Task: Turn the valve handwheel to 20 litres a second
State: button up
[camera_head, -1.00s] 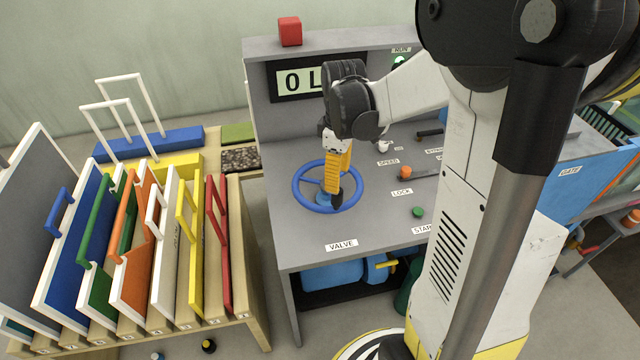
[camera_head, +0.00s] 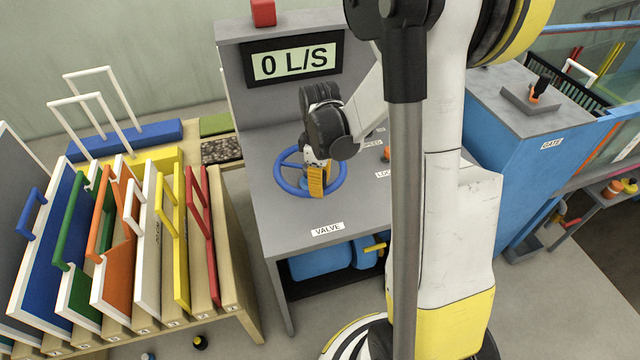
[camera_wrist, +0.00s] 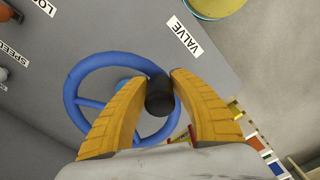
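The blue valve handwheel (camera_head: 283,180) lies on the grey console top behind the VALVE label (camera_head: 327,229). In the wrist view the wheel (camera_wrist: 72,92) carries a black knob (camera_wrist: 160,97) on its rim. My gripper (camera_head: 316,190) reaches down onto the wheel's front right part. In the wrist view its two yellow fingers (camera_wrist: 167,76) stand on either side of the knob and appear closed against it. The display (camera_head: 297,62) on the console's back panel reads 0 L/S. In the head view the fingers hide the knob.
A red block (camera_head: 263,13) sits on top of the console. A wooden rack (camera_head: 240,290) of coloured panels stands close on the left. A blue GATE cabinet (camera_head: 540,170) stands on the right. My arm hides part of the console's right side.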

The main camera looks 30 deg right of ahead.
grip_shut()
jog(key=shift+a, duration=0.2)
